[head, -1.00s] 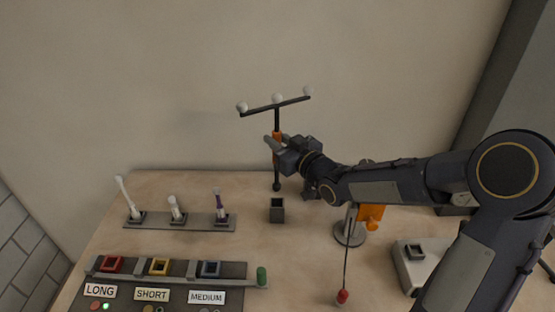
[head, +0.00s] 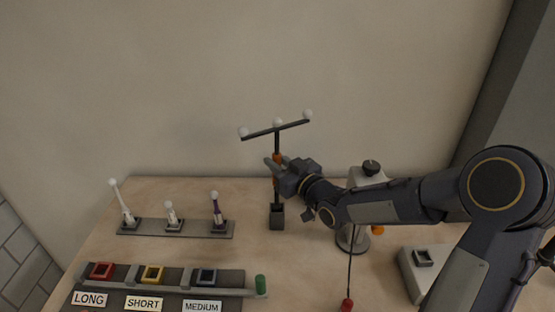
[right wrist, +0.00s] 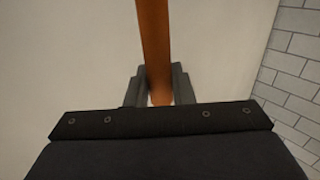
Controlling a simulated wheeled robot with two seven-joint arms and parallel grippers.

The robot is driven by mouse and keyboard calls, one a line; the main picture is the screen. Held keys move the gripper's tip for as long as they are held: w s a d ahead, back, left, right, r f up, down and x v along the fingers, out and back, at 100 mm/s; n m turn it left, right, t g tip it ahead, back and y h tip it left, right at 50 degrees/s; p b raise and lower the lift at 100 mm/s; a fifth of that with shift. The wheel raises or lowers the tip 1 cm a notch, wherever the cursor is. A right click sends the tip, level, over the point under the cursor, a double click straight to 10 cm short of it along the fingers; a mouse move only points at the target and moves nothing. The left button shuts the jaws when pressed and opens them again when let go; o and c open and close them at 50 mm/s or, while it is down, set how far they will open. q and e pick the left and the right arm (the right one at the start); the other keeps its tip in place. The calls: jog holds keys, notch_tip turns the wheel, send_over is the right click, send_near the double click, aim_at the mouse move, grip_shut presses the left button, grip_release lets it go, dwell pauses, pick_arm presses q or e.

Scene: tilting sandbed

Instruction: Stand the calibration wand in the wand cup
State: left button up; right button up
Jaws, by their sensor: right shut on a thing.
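The calibration wand (head: 277,143) is a dark upright rod with an orange grip and a crossbar carrying white balls. The crossbar slopes up to the right in the head view. My right gripper (head: 275,165) is shut on the orange grip (right wrist: 153,45), which stands between the fingers in the right wrist view. The wand cup (head: 277,218) is a small dark square cup on the table. The wand's lower end meets the cup's mouth in the head view; I cannot tell how deep it is inside. My left gripper is not in view.
A rack (head: 175,228) with several white-tipped pieces stands left of the cup. In front is a panel with coloured square sockets and labels (head: 145,303). A grey stand (head: 352,238) with a hanging red-ended cord and a grey box (head: 422,268) are on the right.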

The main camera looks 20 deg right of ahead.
jog(key=shift+f+b, duration=0.55)
jog(key=shift+f, duration=1)
jog(key=shift+f+b, duration=1.1)
jog(key=shift+b, duration=0.2)
jog(key=o, duration=1)
jog(key=shift+s, duration=0.1)
